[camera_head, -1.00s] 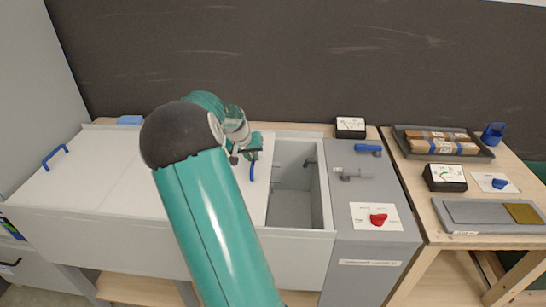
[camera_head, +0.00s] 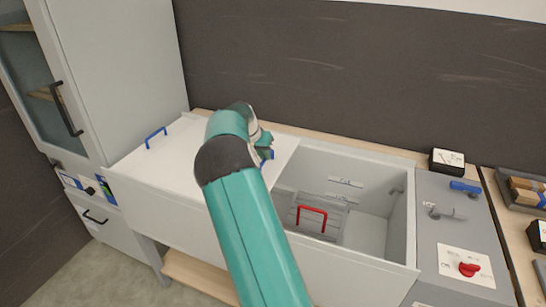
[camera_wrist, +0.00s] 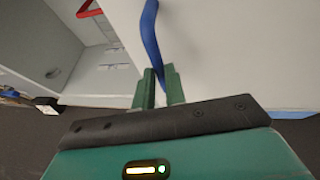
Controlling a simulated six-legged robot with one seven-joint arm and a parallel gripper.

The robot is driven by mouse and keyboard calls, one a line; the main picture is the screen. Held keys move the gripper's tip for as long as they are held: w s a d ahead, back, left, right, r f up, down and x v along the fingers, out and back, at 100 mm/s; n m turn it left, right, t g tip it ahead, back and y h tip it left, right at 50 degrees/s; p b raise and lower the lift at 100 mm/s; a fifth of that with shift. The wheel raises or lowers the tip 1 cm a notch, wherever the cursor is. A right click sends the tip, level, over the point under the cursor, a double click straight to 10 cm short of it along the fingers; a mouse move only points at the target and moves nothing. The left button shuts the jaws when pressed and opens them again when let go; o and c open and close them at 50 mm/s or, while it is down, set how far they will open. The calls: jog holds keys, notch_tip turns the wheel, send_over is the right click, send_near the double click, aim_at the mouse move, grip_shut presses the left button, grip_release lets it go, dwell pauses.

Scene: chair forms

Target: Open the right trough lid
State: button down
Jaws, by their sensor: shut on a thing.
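The right trough lid (camera_head: 283,152) is a flat white panel, slid to the left over the trough. Its blue handle (camera_wrist: 150,35) stands near its edge in the wrist view. My gripper (camera_wrist: 159,78) is shut on this handle. In the head view, my gripper (camera_head: 264,142) is at the lid's right edge, partly hidden by my arm. The trough (camera_head: 405,205) is open on its right side. Inside it is a grey rack or basket with a red handle (camera_head: 312,210).
Another blue handle (camera_head: 155,137) is at the left end of the white cover. A grey panel (camera_head: 450,215) with a blue lever (camera_head: 465,186) and a red knob (camera_head: 469,269) is on the right. A tall cabinet (camera_head: 120,70) stands at the left, a dark wall behind.

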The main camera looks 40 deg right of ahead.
jog(key=shift+w+a, duration=0.1)
jog(key=shift+w, duration=0.05)
jog(key=c, duration=1.5)
grip_release()
jog(key=shift+o, duration=0.2)
jog(key=v, duration=1.3)
jog(key=shift+r, duration=0.4)
jog(key=shift+a, duration=0.1)
